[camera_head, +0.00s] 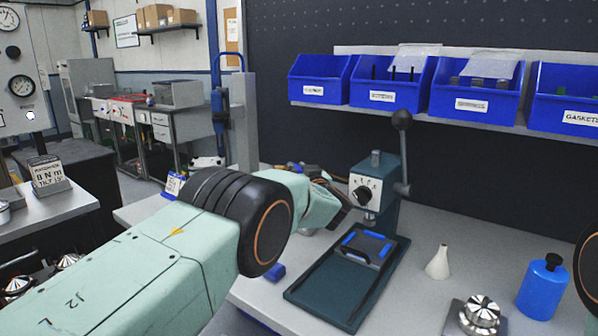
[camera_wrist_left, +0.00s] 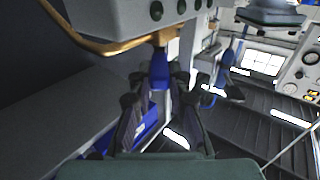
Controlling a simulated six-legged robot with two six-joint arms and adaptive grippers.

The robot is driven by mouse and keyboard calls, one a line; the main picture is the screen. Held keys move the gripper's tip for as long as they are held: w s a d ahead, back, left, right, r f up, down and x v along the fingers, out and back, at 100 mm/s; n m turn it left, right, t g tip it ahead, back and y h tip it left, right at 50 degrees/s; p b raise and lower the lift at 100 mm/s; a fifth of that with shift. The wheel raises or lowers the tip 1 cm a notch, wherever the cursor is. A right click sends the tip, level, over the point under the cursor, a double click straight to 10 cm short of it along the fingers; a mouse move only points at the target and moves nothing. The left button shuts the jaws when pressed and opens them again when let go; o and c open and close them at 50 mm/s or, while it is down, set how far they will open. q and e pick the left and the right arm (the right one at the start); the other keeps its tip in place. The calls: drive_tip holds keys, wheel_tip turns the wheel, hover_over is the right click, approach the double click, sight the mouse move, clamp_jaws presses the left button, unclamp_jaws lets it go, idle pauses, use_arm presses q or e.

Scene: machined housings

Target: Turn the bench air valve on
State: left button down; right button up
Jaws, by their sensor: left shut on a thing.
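My left arm reaches across the bench in the head view. Its gripper (camera_head: 338,192) shows only in part beyond the dark wrist joint, left of the green press. In the left wrist view the gripper's dark fingers (camera_wrist_left: 163,88) stand on both sides of a blue valve handle (camera_wrist_left: 159,72) and are shut on it. The handle hangs below a brass fitting (camera_wrist_left: 166,38), joined to a yellow pipe (camera_wrist_left: 92,44). In the head view, a small blue and brass piece (camera_head: 292,167) shows just behind the arm; the rest of the valve is hidden. My right gripper is out of view.
A green press (camera_head: 374,190) with a ball-ended lever stands close right of the gripper. Blue bins (camera_head: 392,82) line the wall shelf. A blue bottle (camera_head: 543,287), a white cone (camera_head: 439,262) and a metal housing (camera_head: 480,312) stand on the right of the bench (camera_head: 420,225).

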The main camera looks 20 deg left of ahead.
use_arm(q)
drive_tip(key=shift+r, duration=0.1)
drive_tip(key=c, duration=1.7)
unclamp_jaws()
drive_tip(key=o, duration=0.4)
drive_tip(key=shift+w+a+f, duration=0.1)
drive_tip(key=shift+w+f, duration=0.05)
drive_tip(key=shift+f, duration=0.1)
drive_tip(key=shift+o, duration=0.2)
drive_tip(key=shift+r, duration=0.15)
drive_tip(key=shift+s+d, duration=0.2)
drive_tip(key=shift+s, duration=0.05)
drive_tip(key=v, duration=0.5)
drive_tip(key=shift+s, duration=0.15)
drive_tip(key=shift+v, duration=0.95)
